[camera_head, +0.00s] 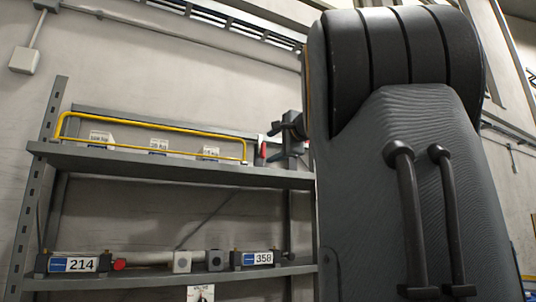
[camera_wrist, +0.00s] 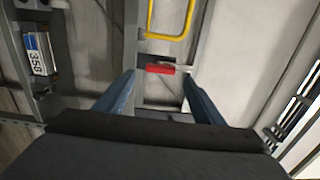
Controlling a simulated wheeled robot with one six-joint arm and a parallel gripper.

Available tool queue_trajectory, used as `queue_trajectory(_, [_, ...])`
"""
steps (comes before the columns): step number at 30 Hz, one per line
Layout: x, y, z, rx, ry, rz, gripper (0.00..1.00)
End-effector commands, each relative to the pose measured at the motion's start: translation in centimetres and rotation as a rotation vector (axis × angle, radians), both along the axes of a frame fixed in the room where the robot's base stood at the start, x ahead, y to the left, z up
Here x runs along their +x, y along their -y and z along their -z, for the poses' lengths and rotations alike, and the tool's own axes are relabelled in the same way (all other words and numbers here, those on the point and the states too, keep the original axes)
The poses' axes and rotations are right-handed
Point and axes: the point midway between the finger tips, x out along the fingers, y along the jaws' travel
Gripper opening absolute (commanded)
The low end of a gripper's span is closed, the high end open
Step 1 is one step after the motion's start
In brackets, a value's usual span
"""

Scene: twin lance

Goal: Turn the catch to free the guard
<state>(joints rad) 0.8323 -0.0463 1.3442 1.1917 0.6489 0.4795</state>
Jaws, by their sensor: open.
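The guard is a yellow bar (camera_head: 150,127) along the front of the upper shelf in the head view; its end also shows at the top of the wrist view (camera_wrist: 171,37). The catch (camera_head: 263,146) has a red handle at the right end of the bar, standing upright in the head view. In the wrist view the red catch (camera_wrist: 160,69) lies ahead, between and beyond my fingertips. My gripper (camera_wrist: 158,82) is open, with a blue-grey finger on each side. It appears empty and I cannot tell whether it touches the catch. My arm hides the right part of the head view.
Small labelled boxes (camera_head: 158,145) sit behind the bar on the upper shelf (camera_head: 170,166). The lower shelf (camera_head: 150,281) holds units marked 214 (camera_head: 80,264) and 358 (camera_head: 258,258). A grey post (camera_head: 25,220) stands at the left.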

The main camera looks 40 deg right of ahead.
Motion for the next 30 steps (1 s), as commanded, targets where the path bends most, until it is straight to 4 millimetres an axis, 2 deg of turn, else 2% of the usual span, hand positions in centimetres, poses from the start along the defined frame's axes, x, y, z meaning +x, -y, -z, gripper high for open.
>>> queue_trajectory(4, [-2.0,-0.4,0.1,-0.002,0.001,0.002,0.62])
queue_trajectory(10, [-3.0,-0.7,0.1,0.0,-0.001,0.001,0.62])
queue_trajectory(26, [-2.9,-0.7,0.1,-0.001,-0.002,-0.001,0.62])
queue_trajectory(29, [-2.2,-0.9,1.4,-0.001,-0.026,-0.007,0.62])
queue_trajectory(30, [-1.7,-1.1,2.6,-0.003,-0.047,-0.013,0.62])
